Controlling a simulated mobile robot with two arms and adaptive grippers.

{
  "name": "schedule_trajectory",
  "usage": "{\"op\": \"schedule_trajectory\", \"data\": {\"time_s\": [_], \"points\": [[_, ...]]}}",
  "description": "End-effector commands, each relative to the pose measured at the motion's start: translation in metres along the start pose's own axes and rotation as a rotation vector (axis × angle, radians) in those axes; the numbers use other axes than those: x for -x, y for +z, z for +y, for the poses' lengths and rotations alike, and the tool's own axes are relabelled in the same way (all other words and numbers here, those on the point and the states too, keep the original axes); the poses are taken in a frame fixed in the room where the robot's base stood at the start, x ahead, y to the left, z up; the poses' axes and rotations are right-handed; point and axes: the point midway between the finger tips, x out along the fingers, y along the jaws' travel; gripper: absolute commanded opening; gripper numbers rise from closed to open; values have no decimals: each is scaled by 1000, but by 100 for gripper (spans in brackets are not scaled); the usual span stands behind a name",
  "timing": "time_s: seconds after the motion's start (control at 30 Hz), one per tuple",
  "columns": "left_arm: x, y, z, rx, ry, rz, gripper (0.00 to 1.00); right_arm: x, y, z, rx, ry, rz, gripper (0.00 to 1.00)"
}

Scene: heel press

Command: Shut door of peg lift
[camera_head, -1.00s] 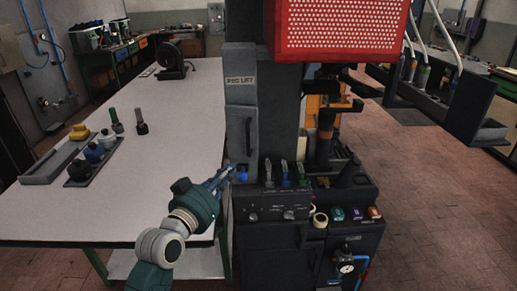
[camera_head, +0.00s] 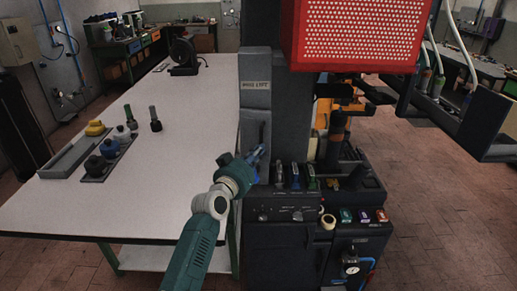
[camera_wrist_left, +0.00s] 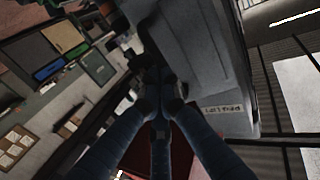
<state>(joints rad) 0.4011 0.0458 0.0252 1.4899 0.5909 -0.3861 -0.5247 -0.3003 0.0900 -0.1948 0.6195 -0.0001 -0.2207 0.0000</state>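The peg lift (camera_head: 256,87) is a tall grey column with a label at the table's right edge. Its grey door (camera_head: 250,122), with a dark upright handle (camera_head: 262,132), is below the label. I cannot tell how far the door stands open. My left gripper (camera_head: 260,155) is at the lower part of the door, just under the handle. In the left wrist view its blue fingers (camera_wrist_left: 163,92) converge close to a grey panel with the label (camera_wrist_left: 222,109). Whether they touch or grip anything is unclear. My right gripper is not in view.
Left is a white table (camera_head: 180,120) with a tray of coloured pegs (camera_head: 108,158) and two standing dark pegs. Below the lift is a dark control console (camera_head: 290,205) with levers and buttons. A red perforated panel (camera_head: 355,35) overhangs at upper right.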

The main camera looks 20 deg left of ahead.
Motion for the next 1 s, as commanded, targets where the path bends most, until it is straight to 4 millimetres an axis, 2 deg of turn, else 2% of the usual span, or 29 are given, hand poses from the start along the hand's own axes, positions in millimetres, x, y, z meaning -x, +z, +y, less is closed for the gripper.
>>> {"op": "schedule_trajectory", "data": {"time_s": [0.37, 0.5, 0.67, 1.0], "points": [[-3, 0, 1, -1, 1, 0, 0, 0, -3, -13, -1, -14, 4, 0], [-17, 1, 9, -5, 2, 2, 0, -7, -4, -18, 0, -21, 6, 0], [-32, 1, 14, -2, 0, 0, 0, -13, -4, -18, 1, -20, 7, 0], [-33, -1, 15, 0, 1, 1, 0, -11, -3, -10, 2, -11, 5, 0]]}}
